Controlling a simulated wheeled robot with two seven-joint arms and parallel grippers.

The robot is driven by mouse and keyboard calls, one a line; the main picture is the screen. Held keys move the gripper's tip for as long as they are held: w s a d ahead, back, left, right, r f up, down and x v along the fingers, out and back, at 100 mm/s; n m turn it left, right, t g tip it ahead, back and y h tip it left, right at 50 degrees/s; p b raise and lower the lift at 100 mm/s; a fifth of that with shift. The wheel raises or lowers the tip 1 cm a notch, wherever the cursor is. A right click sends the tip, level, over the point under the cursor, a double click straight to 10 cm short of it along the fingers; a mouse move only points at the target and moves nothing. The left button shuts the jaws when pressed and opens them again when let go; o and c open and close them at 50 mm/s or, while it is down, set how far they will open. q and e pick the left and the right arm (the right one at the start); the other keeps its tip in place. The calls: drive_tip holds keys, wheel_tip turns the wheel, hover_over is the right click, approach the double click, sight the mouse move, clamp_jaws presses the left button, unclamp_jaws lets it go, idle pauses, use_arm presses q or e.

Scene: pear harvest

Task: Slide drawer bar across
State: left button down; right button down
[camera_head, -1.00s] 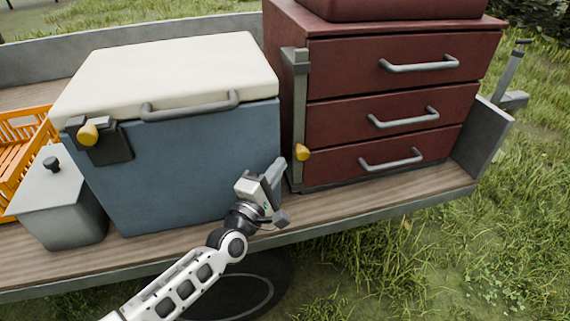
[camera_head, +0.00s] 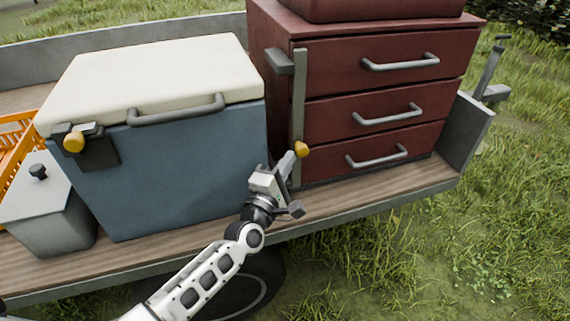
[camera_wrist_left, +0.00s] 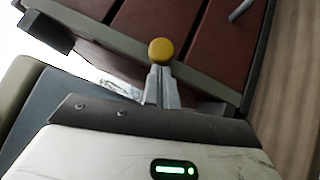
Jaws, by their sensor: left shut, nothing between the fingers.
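The drawer bar (camera_head: 299,105) is a grey upright bar at the left edge of the red drawer cabinet (camera_head: 335,88). It stands just over the left ends of the drawer fronts. Its yellow knob (camera_head: 302,149) is near the bar's lower end and also shows in the wrist view (camera_wrist_left: 161,50). My left gripper (camera_head: 289,160) is shut and empty, its fingertips at the left side of the knob. In the wrist view the fingertips (camera_wrist_left: 160,80) meet the knob or nearly so; contact is hard to tell. My right gripper is not in view.
A blue cooler (camera_head: 190,165) with a white lid stands close left of my gripper. A grey bin (camera_head: 45,210) and orange crate (camera_head: 15,140) are further left. The wooden trailer bed (camera_head: 350,195) is clear in front of the cabinet.

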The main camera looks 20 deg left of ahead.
use_arm(q)
drive_tip(key=shift+d+r, duration=0.15)
drive_tip(key=shift+d, duration=0.05)
drive_tip(key=s+a+f, duration=0.1)
drive_tip(key=s+a, duration=0.1)
drive_tip(key=s, duration=0.4)
drive_tip(key=s+a+f+b, duration=0.1)
drive_tip(key=s+a+f, duration=0.1)
drive_tip(key=s, duration=0.4)
drive_tip(key=shift+a+b, duration=0.15)
drive_tip(key=shift+b, duration=0.15)
drive_tip(key=shift+s+f, duration=0.1)
